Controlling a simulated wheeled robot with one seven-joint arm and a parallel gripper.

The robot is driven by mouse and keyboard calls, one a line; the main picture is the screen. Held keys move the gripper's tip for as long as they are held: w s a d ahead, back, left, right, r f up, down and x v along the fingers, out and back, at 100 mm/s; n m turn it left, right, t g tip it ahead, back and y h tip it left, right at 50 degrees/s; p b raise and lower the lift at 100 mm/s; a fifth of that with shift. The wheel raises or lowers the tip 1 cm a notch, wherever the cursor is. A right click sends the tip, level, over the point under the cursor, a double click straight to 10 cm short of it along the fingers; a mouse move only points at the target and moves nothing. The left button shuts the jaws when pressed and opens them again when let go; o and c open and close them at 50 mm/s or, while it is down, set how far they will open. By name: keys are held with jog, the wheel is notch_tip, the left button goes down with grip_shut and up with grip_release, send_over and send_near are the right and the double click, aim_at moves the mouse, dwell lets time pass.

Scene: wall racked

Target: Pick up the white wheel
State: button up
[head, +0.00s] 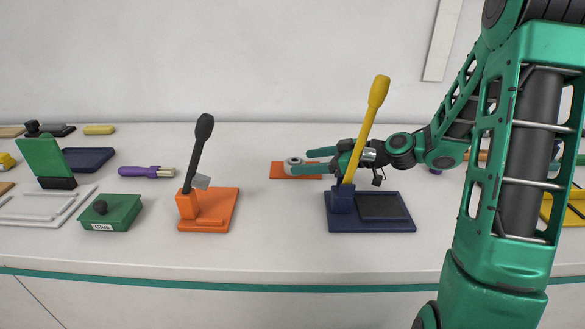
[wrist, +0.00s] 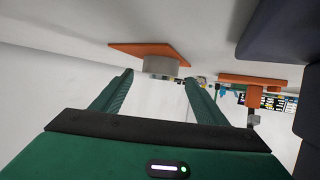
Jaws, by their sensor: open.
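The white wheel (head: 293,162) sits on a flat orange plate (head: 281,176) toward the back of the table. In the wrist view the wheel (wrist: 160,67) looks like a short pale cylinder against the orange plate (wrist: 137,47). My gripper (head: 304,161) is open, with its green fingers reaching from the right toward the wheel. In the wrist view the wheel lies between the lines of the two fingertips (wrist: 159,77), close to their ends. Whether either finger touches it, I cannot tell.
A navy lever stand (head: 371,225) with a tall yellow handle (head: 367,125) stands in front of my gripper and partly hides it. An orange lever stand (head: 208,222) stands front left. A purple-handled tool (head: 140,171) lies farther left. Table between the two stands is clear.

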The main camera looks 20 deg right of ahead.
aim_at(292, 163)
jog(key=x, duration=0.4)
jog(key=shift+w+a+f, duration=0.15)
jog(key=shift+w+f, duration=0.15)
jog(key=c, duration=1.2)
jog(key=shift+c, duration=0.2)
